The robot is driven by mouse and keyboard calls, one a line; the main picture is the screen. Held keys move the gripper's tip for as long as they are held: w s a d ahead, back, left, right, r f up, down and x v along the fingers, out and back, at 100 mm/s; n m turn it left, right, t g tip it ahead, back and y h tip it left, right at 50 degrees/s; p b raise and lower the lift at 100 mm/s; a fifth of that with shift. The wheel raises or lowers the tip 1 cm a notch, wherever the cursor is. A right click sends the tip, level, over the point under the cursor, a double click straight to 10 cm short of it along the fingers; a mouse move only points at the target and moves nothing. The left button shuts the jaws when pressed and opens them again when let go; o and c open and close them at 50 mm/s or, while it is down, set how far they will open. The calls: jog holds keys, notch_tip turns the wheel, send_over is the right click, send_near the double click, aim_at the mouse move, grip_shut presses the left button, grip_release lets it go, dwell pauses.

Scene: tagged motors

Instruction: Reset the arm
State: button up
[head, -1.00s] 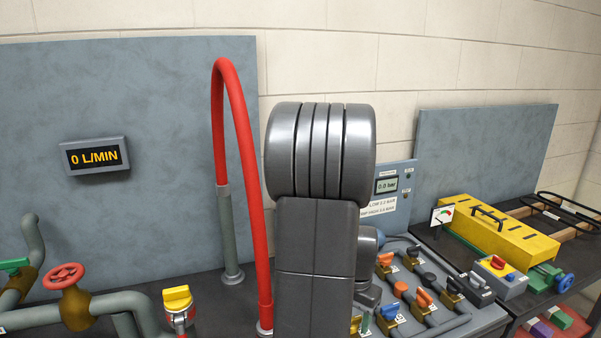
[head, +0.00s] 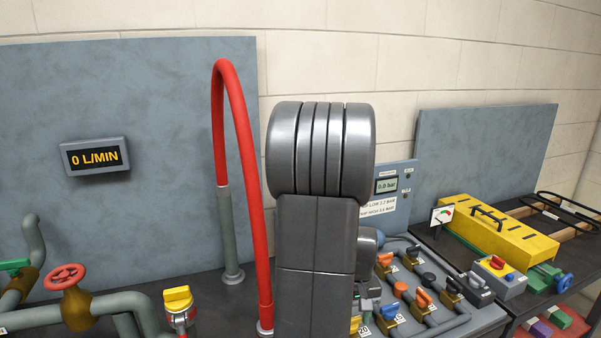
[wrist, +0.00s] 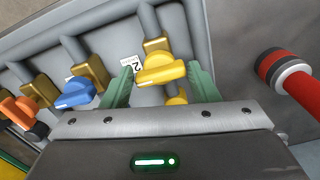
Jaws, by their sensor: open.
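My gripper (wrist: 158,88) shows in the wrist view with its two green fingers apart, one on each side of a yellow valve handle (wrist: 160,69). I cannot tell whether either finger touches the handle. In the head view my own arm stands in the middle and hides most of the gripper and part of the valve panel. The yellow handle (head: 355,325) shows there only as a small piece beside my arm.
A blue valve handle (wrist: 75,93) and an orange one (wrist: 20,112) are left of the gripper in the wrist view. A red hose (head: 233,130) stands left of my arm. A gauge panel (head: 390,195) reads 0.0 bar. A yellow box (head: 500,228) lies at right.

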jog(key=shift+n, duration=1.3)
